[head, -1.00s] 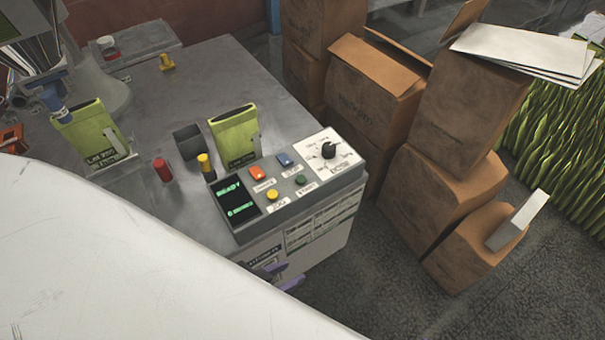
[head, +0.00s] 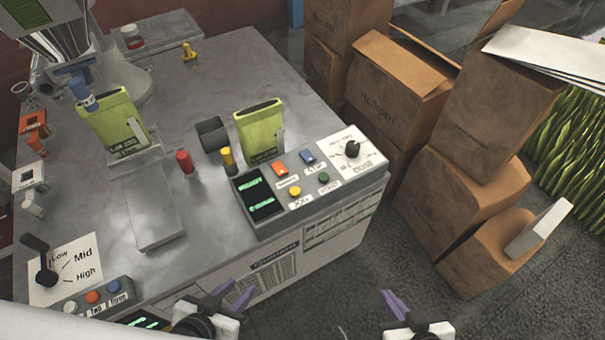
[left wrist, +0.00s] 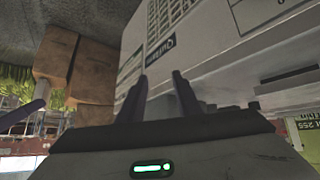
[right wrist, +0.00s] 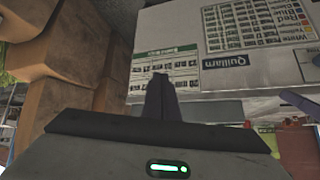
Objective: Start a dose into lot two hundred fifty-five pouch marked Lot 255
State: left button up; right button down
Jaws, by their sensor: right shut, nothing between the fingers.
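A green pouch (head: 112,122) stands under the filler spout (head: 85,92) at the left; its label is too small to read surely. A second green pouch (head: 259,128) stands behind the control panel (head: 272,228), its lower part hidden. A green surface reading "255" (left wrist: 305,132) shows at the left wrist view's edge. The panel has a lit display (head: 258,200), orange (head: 280,169), blue (head: 307,157), yellow (head: 294,191) and green (head: 323,178) buttons and a dose dial (head: 352,149). My left gripper (head: 234,292) is open and empty before the cabinet front. My right gripper (head: 395,304) is shut and empty, further right.
A lever plate marked Low, Mid, High (head: 62,268) and a button box (head: 98,298) sit at the lower left. Red (head: 184,161) and yellow (head: 228,158) pegs and a dark cup (head: 211,134) stand near the pouches. Cardboard boxes (head: 465,200) stack at the right.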

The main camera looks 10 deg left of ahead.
pick_arm(q)
jog(key=shift+o, duration=0.9)
jog(key=shift+w+d+r, duration=0.1)
jog(key=shift+w, duration=0.2)
jog(key=shift+o, duration=0.7)
jog(key=shift+w+r, duration=0.15)
jog(key=shift+w, duration=0.05)
jog(key=r+p, duration=0.4)
jog(key=p, duration=0.1)
jog(key=shift+s+r, duration=0.2)
jog(key=shift+r, duration=0.2)
pick_arm(e)
jog(key=w+a+r+m+y, duration=0.1)
jog(key=w+a+r+m, duration=0.4)
jog(key=w, duration=0.4)
jog(key=w+a+r+m+g+y, duration=0.1)
jog(key=w+a+r+m+y, duration=0.1)
jog(key=w+a+r+m, duration=0.3)
jog(key=w+a+r+m+g+y, duration=0.1)
jog(key=w+a+r+m, duration=0.4)
jog(key=w, duration=0.8)
notch_tip(320, 180, up, 3)
jog(key=m, duration=0.4)
jog(key=shift+w+a+m, duration=0.2)
jog(key=shift+a+m, duration=0.05)
jog(key=shift+m, duration=0.05)
